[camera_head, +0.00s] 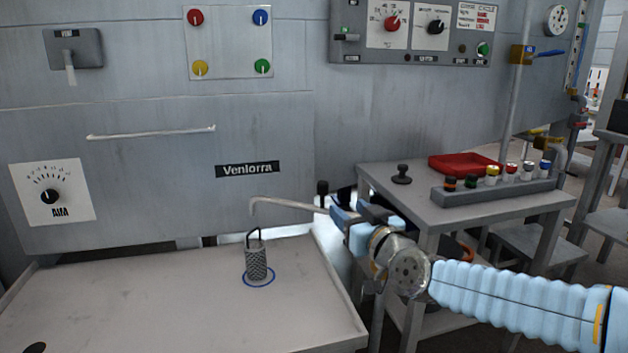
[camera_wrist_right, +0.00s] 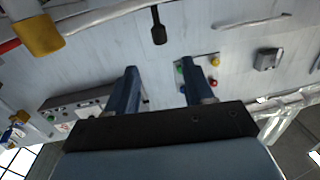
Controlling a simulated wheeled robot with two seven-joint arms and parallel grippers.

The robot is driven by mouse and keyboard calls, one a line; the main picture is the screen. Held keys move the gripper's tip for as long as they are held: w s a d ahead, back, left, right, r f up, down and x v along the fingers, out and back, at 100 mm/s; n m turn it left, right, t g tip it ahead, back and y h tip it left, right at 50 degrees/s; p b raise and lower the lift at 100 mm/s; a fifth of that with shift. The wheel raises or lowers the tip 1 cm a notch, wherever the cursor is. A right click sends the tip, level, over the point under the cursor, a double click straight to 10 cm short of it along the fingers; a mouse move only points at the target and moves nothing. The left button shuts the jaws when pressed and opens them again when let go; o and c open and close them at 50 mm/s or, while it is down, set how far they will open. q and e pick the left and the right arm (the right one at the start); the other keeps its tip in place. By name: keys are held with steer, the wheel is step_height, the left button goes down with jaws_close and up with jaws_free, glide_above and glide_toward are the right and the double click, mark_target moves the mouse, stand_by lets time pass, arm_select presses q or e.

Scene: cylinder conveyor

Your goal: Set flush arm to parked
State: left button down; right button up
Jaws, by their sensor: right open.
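A thin grey arm (camera_head: 285,203), which looks like the flush arm, reaches left from beside my right gripper (camera_head: 338,205). Its bent tip points down near a mesh basket (camera_head: 258,262). A black knob (camera_head: 322,187) stands up close to the fingertips. In the right wrist view, my open right gripper (camera_wrist_right: 160,72) has nothing between its fingers. The black knob (camera_wrist_right: 158,28) is beyond the fingertips, apart from them, and the grey arm (camera_wrist_right: 105,14) crosses behind it with a yellow collar (camera_wrist_right: 40,35) at left. The arm's base is hidden by my gripper in the head view. My left gripper is not in view.
The basket stands in a blue ring on a grey tray table (camera_head: 130,305). A side table (camera_head: 450,213) at right holds a red tray (camera_head: 465,164) and a rack of coloured-capped cylinders (camera_head: 500,186). The machine wall (camera_head: 120,120) with knobs and a handle stands behind.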

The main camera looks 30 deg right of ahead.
mark_target(325, 188)
steer(key=w, duration=0.4)
steer(key=w+d, duration=0.1)
steer(key=w, duration=0.9)
steer(key=shift+d+b, duration=0.3)
steer(key=shift+b, duration=0.1)
jaws_close()
